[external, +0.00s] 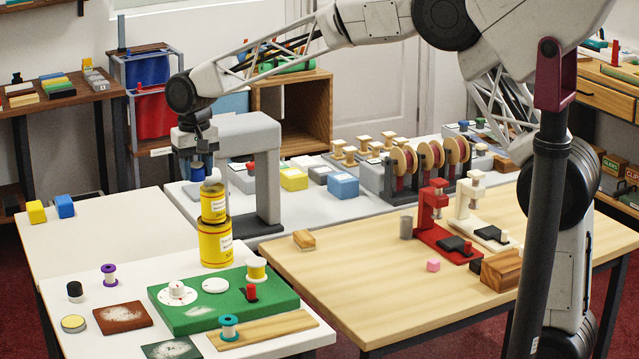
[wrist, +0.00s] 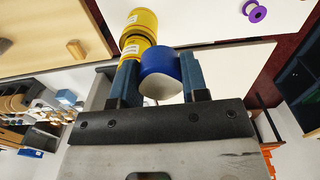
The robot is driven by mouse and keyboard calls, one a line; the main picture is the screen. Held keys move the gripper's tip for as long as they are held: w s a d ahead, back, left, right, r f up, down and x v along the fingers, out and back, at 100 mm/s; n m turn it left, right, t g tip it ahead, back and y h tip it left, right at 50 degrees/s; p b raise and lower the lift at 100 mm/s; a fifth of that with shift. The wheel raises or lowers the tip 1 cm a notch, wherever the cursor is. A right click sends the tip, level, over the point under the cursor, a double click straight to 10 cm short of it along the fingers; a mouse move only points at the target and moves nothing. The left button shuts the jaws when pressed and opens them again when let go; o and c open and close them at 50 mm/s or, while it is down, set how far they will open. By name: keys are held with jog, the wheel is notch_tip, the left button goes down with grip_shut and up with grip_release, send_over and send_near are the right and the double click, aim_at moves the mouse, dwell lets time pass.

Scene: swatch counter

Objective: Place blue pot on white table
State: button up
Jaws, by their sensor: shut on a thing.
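My gripper (external: 196,168) is shut on the blue pot (wrist: 160,62), a round blue piece with a pale end, held between the two fingers in the wrist view. In the external view the pot (external: 203,173) is a small, partly hidden blue patch at the fingers. My gripper is above the tables, close to a stack of yellow cans (external: 215,243). Whether the pot touches the stack I cannot tell. The white table (external: 85,245) is at the front left, below my gripper.
A grey arch-shaped stand (external: 265,180) rises just right of my gripper. A green board (external: 190,315), spools and dark swatches occupy the white table's front. A wooden table (external: 370,270) stands to the right.

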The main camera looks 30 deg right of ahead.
notch_tip(320, 180, down, 7)
jog(key=shift+r, duration=0.15)
dwell(0.4)
send_near(204, 269)
jog(key=s+f, duration=0.1)
jog(key=s+a, duration=0.1)
jog(key=s, duration=0.1)
jog(key=s+f, duration=0.1)
jog(key=shift+s+a+f, duration=0.3)
jog(key=shift+s+a, duration=0.05)
jog(key=shift+f, duration=2.25)
jog(key=shift+f, duration=0.15)
jog(key=o, duration=1)
